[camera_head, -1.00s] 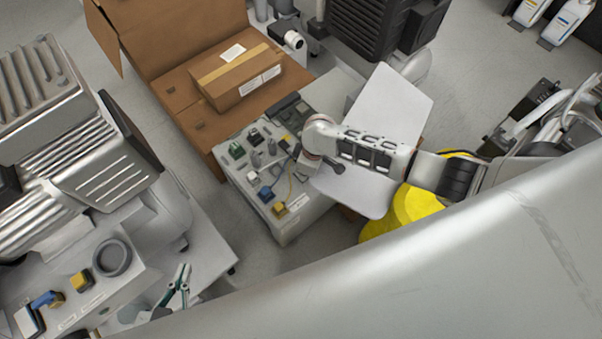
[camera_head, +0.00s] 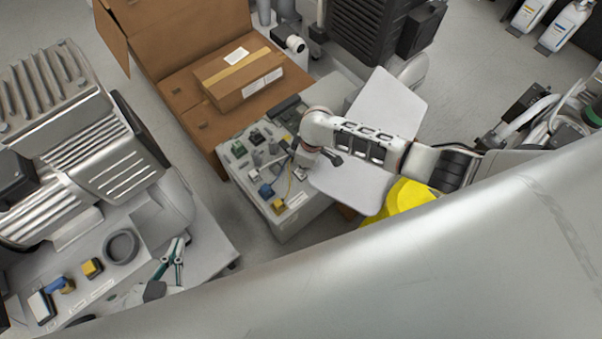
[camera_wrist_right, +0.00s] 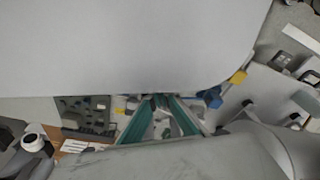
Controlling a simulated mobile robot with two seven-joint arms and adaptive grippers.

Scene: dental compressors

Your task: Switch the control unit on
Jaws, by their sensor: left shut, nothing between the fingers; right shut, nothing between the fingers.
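A pale grey control box (camera_head: 270,232) stands mid-picture in the head view, with several small switches on top, including a blue one (camera_head: 265,191) and a yellow one (camera_head: 278,207). My right arm reaches over its right side; its fingers are hidden in the head view. In the right wrist view, the right gripper (camera_wrist_right: 160,99) shows teal fingers shut and empty, pointing towards small coloured parts. I cannot tell whether they touch. My left gripper (camera_head: 178,243), teal, is shut and empty at lower left, beside a bench unit with a blue-handled switch (camera_head: 62,285).
White plates (camera_head: 390,110) stand beside the box near my right arm and cover much of the right wrist view (camera_wrist_right: 120,45). An open cardboard box with a parcel (camera_head: 240,80) is behind. A ribbed grey compressor (camera_head: 90,150) stands left. Floor shows between the units.

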